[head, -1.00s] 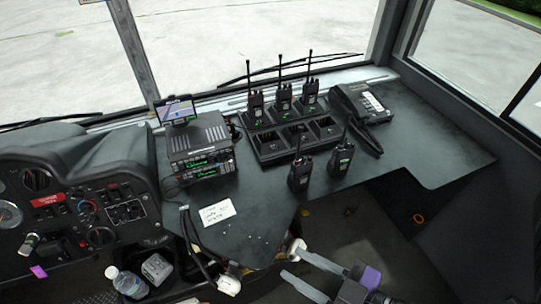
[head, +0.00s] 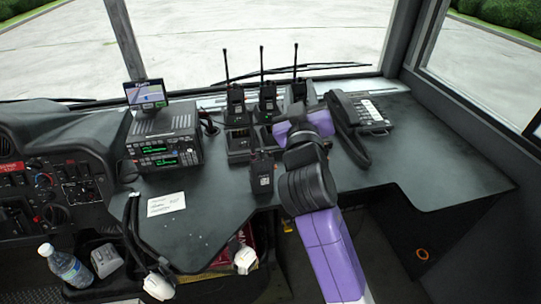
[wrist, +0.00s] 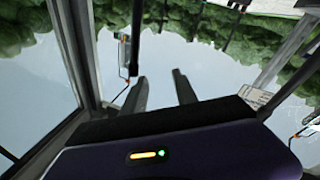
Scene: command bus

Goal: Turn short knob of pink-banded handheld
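Several black handheld radios with upright antennas are in the head view. One stands at the desk's front (head: 262,172). Three stand in the charger's back row: left (head: 235,104), middle (head: 267,102) and right (head: 299,92), the last partly behind my arm. I cannot make out a pink band or a short knob on any of them. My gripper (wrist: 158,77) shows two separated fingers with nothing between them in the wrist view. In the head view, my purple and black arm reaches over the charger's right side and hides the gripper's fingers. A dark antenna-like rod (wrist: 137,22) shows above the fingers.
A charger (head: 239,146) sits mid-desk, partly hidden by my arm. A radio unit (head: 165,145) with a small screen (head: 147,93) stands left, a desk phone (head: 362,112) right. A paper note (head: 166,204) lies front left. The desk's right side is clear.

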